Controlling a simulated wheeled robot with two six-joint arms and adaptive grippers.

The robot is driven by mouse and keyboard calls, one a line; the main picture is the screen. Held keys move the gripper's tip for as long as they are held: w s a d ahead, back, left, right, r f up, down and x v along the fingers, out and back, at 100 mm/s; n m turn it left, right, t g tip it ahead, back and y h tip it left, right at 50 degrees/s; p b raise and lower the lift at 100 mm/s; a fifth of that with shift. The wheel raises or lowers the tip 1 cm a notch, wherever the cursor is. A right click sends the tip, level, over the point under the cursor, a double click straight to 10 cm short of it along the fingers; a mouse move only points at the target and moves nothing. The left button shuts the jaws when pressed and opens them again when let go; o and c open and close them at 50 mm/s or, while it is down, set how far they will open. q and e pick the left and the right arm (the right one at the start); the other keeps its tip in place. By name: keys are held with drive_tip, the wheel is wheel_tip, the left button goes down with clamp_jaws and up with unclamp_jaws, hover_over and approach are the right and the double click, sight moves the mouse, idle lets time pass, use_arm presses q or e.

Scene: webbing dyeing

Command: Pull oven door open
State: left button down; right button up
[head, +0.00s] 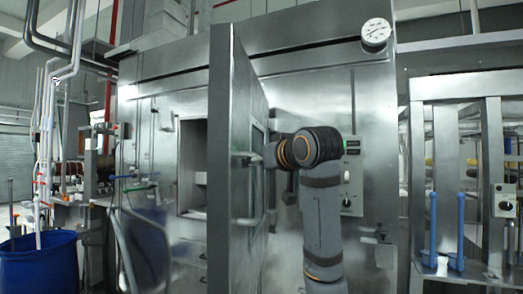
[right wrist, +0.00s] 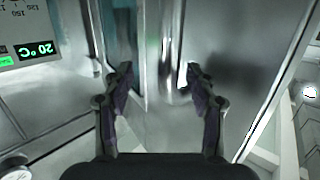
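The oven door (head: 222,150) is a tall steel panel that stands swung out from the oven front, edge towards me. The dark oven opening (head: 193,165) shows to its left. The door handle (head: 244,222) is a metal bar on the door's right face, and my right arm partly hides its upper end. In the right wrist view the handle (right wrist: 172,45) runs between the two fingers of my right gripper (right wrist: 160,74). The fingers are apart, with the right finger closer to the bar. I cannot tell if either touches it. My left gripper is not in view.
A blue barrel (head: 40,262) stands at lower left. A steel frame with blue handles (head: 461,222) is at right.

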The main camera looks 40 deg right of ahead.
drive_tip(key=s+d+b, duration=0.5)
drive_tip(key=s+d, duration=0.2)
drive_tip(key=s, duration=0.4)
drive_tip(key=shift+r+b, duration=0.2)
drive_tip(key=shift+b, duration=0.1)
idle(0.4)
drive_tip(key=shift+w+a+f, duration=0.1)
idle(0.6)
